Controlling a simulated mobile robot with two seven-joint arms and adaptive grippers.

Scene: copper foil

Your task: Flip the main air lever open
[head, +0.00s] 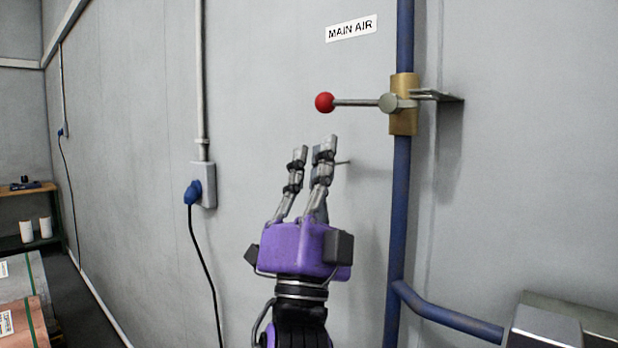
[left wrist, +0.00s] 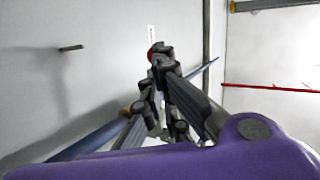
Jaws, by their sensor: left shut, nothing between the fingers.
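The main air lever is a metal rod (head: 356,102) with a red ball (head: 324,102) at its left end. It points level to the left from a brass valve body (head: 403,118) on a vertical blue pipe (head: 400,200). A "MAIN AIR" label (head: 351,29) is on the wall above. My left gripper (head: 314,150) is purple with grey fingers, pointing up, its tips below the ball in the picture. It is shut and empty. In the left wrist view, the red ball (left wrist: 150,55) shows partly behind the fingertips (left wrist: 160,57); contact cannot be told. My right gripper is not in view.
A short peg (head: 343,162) sticks out of the wall beside the fingers. A conduit socket box (head: 208,184) with a blue plug and black cable is to the left. A grey bracket (head: 445,97) is right of the valve. Grey metal boxes (head: 575,318) stand lower right.

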